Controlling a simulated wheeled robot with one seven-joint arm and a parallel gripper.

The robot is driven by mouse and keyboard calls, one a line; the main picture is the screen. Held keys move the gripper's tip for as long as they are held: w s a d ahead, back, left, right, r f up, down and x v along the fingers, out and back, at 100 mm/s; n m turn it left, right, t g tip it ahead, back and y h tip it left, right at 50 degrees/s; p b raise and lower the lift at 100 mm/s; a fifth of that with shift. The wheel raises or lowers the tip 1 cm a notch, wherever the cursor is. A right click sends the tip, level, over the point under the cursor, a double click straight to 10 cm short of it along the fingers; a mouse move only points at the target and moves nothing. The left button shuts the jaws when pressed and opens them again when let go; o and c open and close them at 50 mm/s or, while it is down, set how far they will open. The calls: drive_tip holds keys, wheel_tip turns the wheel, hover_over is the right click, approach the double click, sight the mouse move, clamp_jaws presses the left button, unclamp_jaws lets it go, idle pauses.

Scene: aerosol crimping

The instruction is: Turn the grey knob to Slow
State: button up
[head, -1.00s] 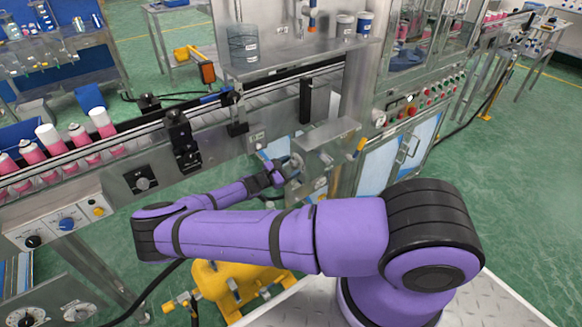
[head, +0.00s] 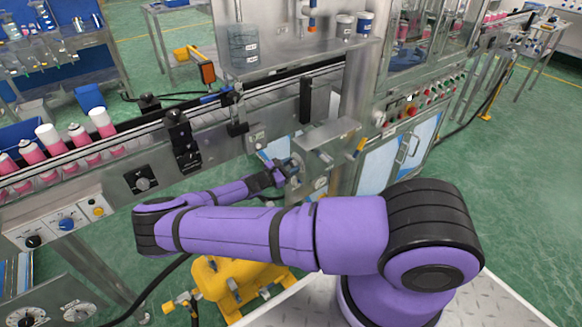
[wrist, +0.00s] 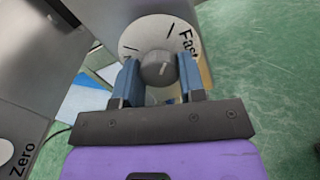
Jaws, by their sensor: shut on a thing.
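The grey knob (wrist: 159,69) sits on a round white dial plate (wrist: 147,33) in the wrist view. "Fast" is printed at the plate's right side. Part of another label shows at the left edge, mostly covered by a finger, so I cannot read it. A short light mark shows on the knob's face, and it does not point at "Fast". My gripper (wrist: 160,64) has one blue finger on each side of the knob and is shut on it. In the head view my gripper (head: 278,174) is at the steel box (head: 325,150) below the conveyor; the knob's setting cannot be read there.
The conveyor (head: 270,95) carries pink cans (head: 78,133) at the left. A control panel with a blue knob (head: 67,224) is at lower left. A yellow machine (head: 235,285) stands under my arm. Open green floor lies at the right.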

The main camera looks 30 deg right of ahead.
drive_tip(key=n, duration=0.8)
drive_tip(key=shift+n, duration=0.3)
drive_tip(key=n, duration=0.4)
drive_tip(key=shift+n, duration=2.4)
drive_tip(key=o, duration=0.9)
drive_tip(key=shift+s, duration=0.1)
drive_tip(key=a, duration=1.1)
drive_tip(key=shift+s, duration=0.15)
